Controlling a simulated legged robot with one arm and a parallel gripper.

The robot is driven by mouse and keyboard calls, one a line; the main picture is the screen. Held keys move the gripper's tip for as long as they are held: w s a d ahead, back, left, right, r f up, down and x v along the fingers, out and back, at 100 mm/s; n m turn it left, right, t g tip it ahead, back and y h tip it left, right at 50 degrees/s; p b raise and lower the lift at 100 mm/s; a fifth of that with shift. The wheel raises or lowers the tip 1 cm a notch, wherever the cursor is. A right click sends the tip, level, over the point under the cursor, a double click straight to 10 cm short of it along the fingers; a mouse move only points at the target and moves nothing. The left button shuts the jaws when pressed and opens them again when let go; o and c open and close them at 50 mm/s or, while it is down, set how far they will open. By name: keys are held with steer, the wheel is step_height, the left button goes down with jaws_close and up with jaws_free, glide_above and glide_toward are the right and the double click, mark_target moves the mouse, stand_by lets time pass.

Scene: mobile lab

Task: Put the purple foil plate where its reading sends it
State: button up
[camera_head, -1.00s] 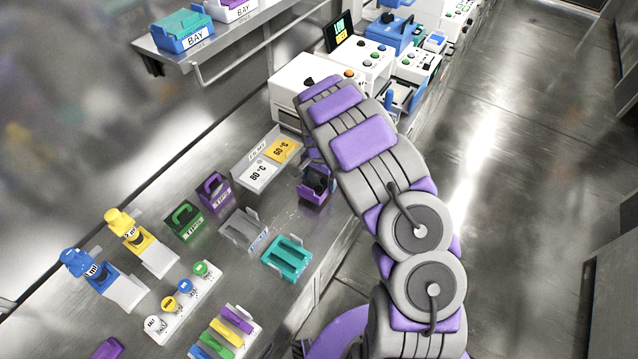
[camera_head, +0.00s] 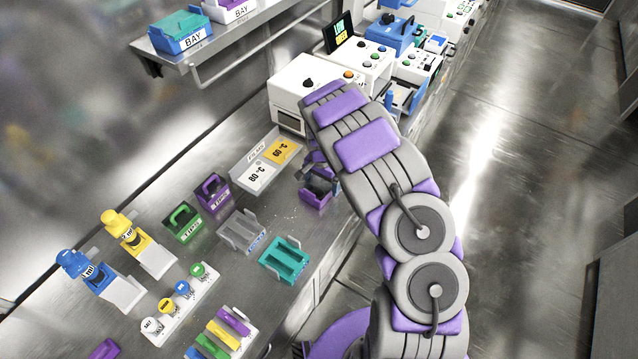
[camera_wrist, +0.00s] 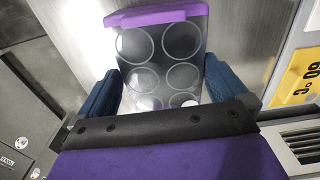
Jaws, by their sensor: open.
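In the wrist view, a clear plate with several round wells (camera_wrist: 160,62) and a purple edge strip (camera_wrist: 157,15) lies ahead of my gripper (camera_wrist: 166,84). The jaws are open, with one blue finger pad on each side of the plate; I cannot tell whether they touch it. In the head view my gripper (camera_head: 318,160) is mostly hidden behind my arm, just above a purple holder (camera_head: 316,194) on the bench. No reading on the plate is legible.
A grey tray (camera_head: 243,180) carries white 80 °C and yellow 60 °C cards. Green and purple tip boxes, a grey rack (camera_head: 241,232) and a teal rack (camera_head: 285,260) stand nearby. A white machine (camera_head: 300,82) and a small screen (camera_head: 339,32) are behind. Shelf bays (camera_head: 185,36) hang upper left.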

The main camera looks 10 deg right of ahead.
mark_target(320, 183)
steer(key=s+d+r+n+p, duration=0.1)
steer(key=s+r, duration=0.2)
steer(key=r, duration=0.7)
steer(key=s+d+r+p, duration=0.15)
steer(key=s+r, duration=0.25)
steer(key=r, duration=0.6)
steer(key=s+r+n, duration=0.2)
steer(key=s+r, duration=0.6)
steer(key=s, duration=0.3)
steer(key=s+a+r+n+g, duration=0.1)
steer(key=s+r+n, duration=0.1)
steer(key=s, duration=1)
steer(key=s+a+r+n, duration=0.1)
steer(key=s+n, duration=0.3)
steer(key=s, duration=0.8)
steer(key=shift+a+r+g, duration=0.2)
steer(key=shift+r+g, duration=0.15)
steer(key=shift+g, duration=0.05)
